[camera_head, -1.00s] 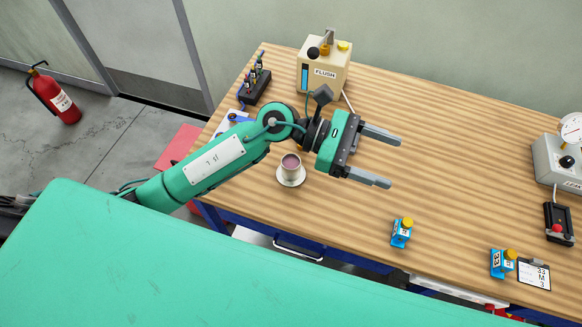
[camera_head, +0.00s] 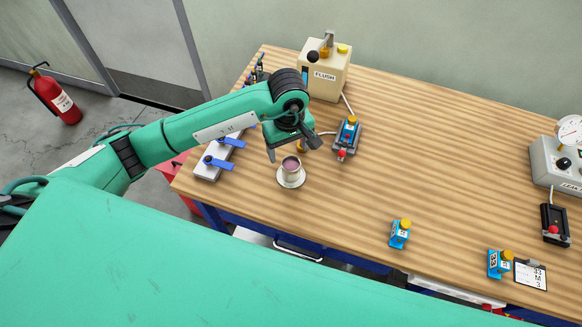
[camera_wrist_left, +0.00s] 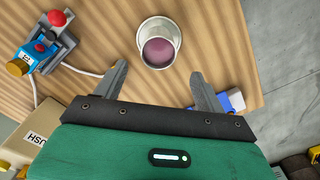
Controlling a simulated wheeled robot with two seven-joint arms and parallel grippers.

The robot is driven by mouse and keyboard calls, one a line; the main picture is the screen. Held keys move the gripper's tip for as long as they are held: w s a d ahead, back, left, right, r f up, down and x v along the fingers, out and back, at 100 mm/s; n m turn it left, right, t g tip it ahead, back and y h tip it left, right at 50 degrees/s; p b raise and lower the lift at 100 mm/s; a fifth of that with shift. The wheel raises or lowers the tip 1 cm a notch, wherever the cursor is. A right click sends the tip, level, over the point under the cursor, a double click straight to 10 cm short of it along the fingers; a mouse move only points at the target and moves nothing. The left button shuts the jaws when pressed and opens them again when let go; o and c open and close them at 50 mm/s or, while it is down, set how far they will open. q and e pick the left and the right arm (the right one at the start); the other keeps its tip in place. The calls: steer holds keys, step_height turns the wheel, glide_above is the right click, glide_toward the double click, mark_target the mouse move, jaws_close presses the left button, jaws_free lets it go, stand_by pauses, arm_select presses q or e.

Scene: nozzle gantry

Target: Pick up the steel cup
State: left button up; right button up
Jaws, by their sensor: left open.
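The steel cup (camera_head: 291,166) stands upright near the front left of the wooden table, on a small pale round dish (camera_head: 291,183). It holds something purple-pink. My left gripper (camera_head: 289,149) is open and empty, pointing down just behind and above the cup. In the left wrist view the cup (camera_wrist_left: 158,43) lies ahead of the open fingertips (camera_wrist_left: 158,70), about midway between their lines, and no finger appears to touch it. My right gripper is not in view.
Blue-handled valves (camera_head: 206,164) sit left of the cup. A blue device with a red knob (camera_head: 347,137) stands to its right, with a cable running left. The cream FLUSH box (camera_head: 323,73) is behind. The table right of the cup is clear up to a small blue block (camera_head: 400,234).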

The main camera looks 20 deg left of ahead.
arm_select(q)
steer(key=p, duration=0.1)
glide_toward(290, 168)
steer(key=shift+s+d+f, duration=0.2)
steer(key=shift+s+f, duration=0.7)
steer(key=shift+s, duration=0.05)
step_height(290, 168, down, 4)
steer(key=p, duration=0.3)
steer(key=shift+d+f, duration=0.1)
steer(key=shift+f, duration=0.05)
steer(key=shift+w+f, duration=0.1)
steer(key=shift+f, duration=0.4)
steer(key=c, duration=1.1)
